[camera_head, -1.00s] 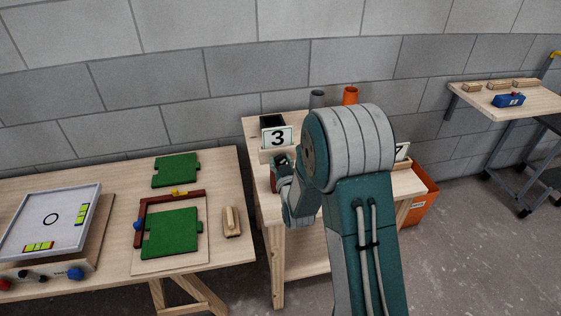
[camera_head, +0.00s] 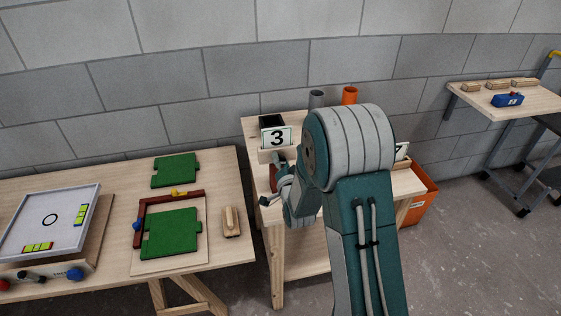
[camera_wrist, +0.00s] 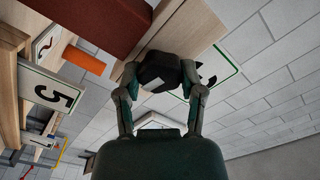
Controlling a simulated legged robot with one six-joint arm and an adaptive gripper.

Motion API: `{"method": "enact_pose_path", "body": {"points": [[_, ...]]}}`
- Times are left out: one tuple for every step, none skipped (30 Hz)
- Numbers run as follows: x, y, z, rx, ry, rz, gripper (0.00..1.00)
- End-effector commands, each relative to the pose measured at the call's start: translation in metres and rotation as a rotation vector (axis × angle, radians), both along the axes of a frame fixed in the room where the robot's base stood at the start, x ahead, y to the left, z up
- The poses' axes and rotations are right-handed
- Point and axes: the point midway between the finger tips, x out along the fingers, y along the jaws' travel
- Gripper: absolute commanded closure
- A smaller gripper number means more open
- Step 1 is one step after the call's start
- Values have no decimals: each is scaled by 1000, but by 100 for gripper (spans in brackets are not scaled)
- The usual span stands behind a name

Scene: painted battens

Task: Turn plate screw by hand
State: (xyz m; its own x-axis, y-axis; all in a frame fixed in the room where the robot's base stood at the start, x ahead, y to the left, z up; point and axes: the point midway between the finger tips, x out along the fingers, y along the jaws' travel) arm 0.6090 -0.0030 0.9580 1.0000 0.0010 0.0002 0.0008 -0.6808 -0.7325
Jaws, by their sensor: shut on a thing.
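In the wrist view a dark faceted knob, seemingly the plate screw's hand knob (camera_wrist: 158,74), sits between the two fingers of my gripper (camera_wrist: 161,68). The gripper is shut on it, with one finger on each side. The knob is in front of a pale wooden piece (camera_wrist: 190,35) and beside a dark red block (camera_wrist: 97,22). In the head view my gripper (camera_head: 271,180) is at the left front of the middle wooden bench (camera_head: 251,136), below the number 3 sign (camera_head: 277,138). My arm hides much of that bench. The screw's shaft is hidden.
The left table (camera_head: 232,168) holds green plates (camera_head: 172,234), a wooden block (camera_head: 231,222) and a white tray (camera_head: 50,218). Grey and orange cups (camera_head: 350,95) stand at the back of the middle bench. An orange bin (camera_head: 425,190) is right of it.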

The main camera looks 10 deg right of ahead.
Motion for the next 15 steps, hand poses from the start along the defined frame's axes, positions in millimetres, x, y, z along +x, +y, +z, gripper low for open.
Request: {"method": "enact_pose_path", "body": {"points": [[1, -1, 0, 45, -1, -1, 97], [1, -1, 0, 74, -1, -1, 97], [1, -1, 0, 111, -1, -1, 97], [1, -1, 0, 140, -1, -1, 97], [1, -1, -1, 169, 0, -1, 97], [1, -1, -1, 206, 0, -2, 97], [1, -1, -1, 235, 0, -2, 97], [1, -1, -1, 264, 0, -1, 97], [1, -2, -1, 301, 0, -2, 97], [1, -2, -2, 330, 0, -2, 97], [1, -2, -2, 359, 0, -2, 97], [1, -2, -2, 396, 1, -2, 97], [1, -2, -2, 425, 1, -2, 97], [1, -2, -2, 454, 1, -3, 97], [1, -2, -3, 491, 1, -3, 97]]}}
